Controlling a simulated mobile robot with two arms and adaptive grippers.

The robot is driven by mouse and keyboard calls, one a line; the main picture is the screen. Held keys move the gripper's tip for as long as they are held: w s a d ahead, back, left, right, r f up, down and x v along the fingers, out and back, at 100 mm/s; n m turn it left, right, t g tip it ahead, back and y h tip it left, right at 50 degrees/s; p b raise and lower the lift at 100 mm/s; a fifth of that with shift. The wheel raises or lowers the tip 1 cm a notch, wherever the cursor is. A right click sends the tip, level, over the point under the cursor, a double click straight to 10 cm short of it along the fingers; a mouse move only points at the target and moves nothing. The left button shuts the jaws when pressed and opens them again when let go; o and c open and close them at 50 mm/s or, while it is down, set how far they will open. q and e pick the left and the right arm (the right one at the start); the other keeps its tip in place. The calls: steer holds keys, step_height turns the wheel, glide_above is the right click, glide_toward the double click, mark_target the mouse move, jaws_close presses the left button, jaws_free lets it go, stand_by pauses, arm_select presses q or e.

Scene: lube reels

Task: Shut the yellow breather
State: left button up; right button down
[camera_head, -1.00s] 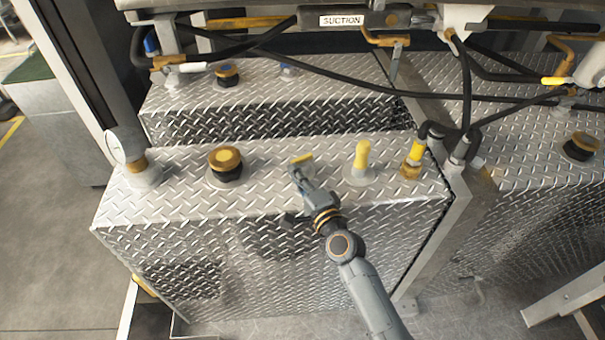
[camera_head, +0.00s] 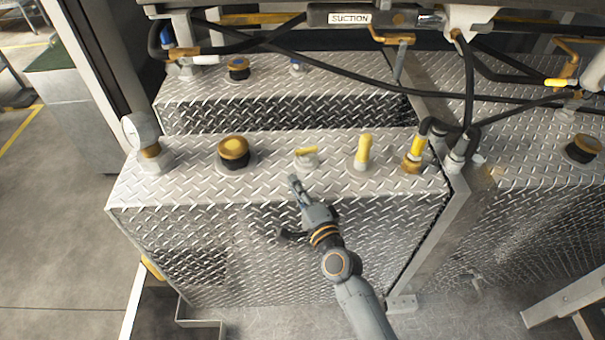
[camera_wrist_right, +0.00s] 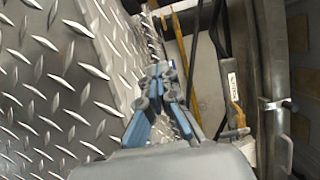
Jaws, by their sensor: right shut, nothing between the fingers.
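A small pale fitting with a flat yellow top (camera_head: 306,155) stands on the front tread-plate tank (camera_head: 190,187), and I take it to be the yellow breather. Its yellow top looks like a short bar lying across the pale body; I cannot tell whether it is fully closed. My right gripper (camera_head: 294,184) is just in front of it, at the tank's front edge, apart from it. The right gripper is shut and empty, and its fingers also show close together in the right wrist view (camera_wrist_right: 164,80). My left gripper is not in view.
A black cap with a yellow-brown top (camera_head: 233,151) and a round gauge (camera_head: 140,131) stand to the left. A yellow upright spout (camera_head: 363,150) and a yellow hose fitting (camera_head: 415,152) stand to the right. Black hoses (camera_head: 340,78) cross behind.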

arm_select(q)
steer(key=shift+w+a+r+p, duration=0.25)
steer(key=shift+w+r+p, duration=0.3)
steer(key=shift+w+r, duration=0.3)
arm_select(e)
steer(key=s+a, duration=0.2)
steer(key=s, duration=0.3)
steer(key=shift+s+a, duration=0.3)
steer(key=shift+s, duration=0.1)
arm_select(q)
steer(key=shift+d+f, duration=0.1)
